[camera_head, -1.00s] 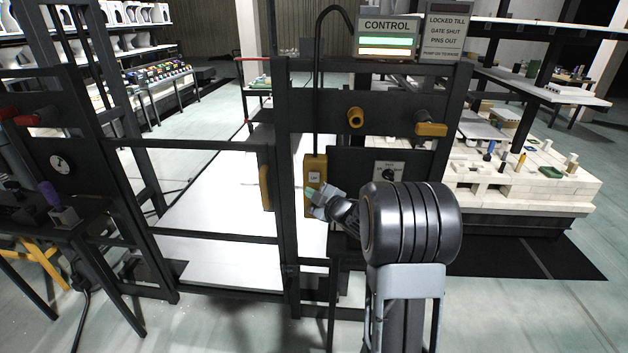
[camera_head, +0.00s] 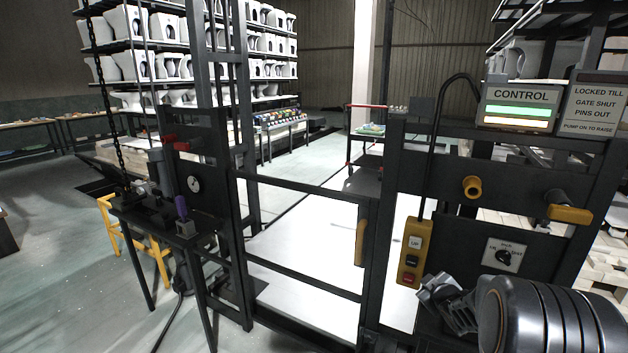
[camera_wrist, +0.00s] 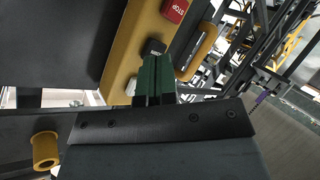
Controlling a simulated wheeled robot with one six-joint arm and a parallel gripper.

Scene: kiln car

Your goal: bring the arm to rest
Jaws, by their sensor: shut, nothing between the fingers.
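My gripper (camera_head: 428,287) is in the lower right of the head view, just right of the bottom of a yellow push-button pendant (camera_head: 414,240). My arm reaches in from the lower right corner. In the wrist view my green fingers (camera_wrist: 155,78) are together with nothing between them. They point at the pendant (camera_wrist: 125,50), which has a red STOP button (camera_wrist: 175,10), a black button (camera_wrist: 153,47) and a pale one partly beside the fingers. I cannot tell for sure whether the fingertips touch it; a gap seems likely.
The dark frame carries a control sign (camera_head: 520,108) with green and amber lights, a yellow knob (camera_head: 472,187), a yellow-handled pin (camera_head: 569,213) and a dial (camera_head: 504,256). A barred gate (camera_head: 305,278) stands left of the pendant. A small dark stand (camera_head: 160,222) is further left, with open floor beyond.

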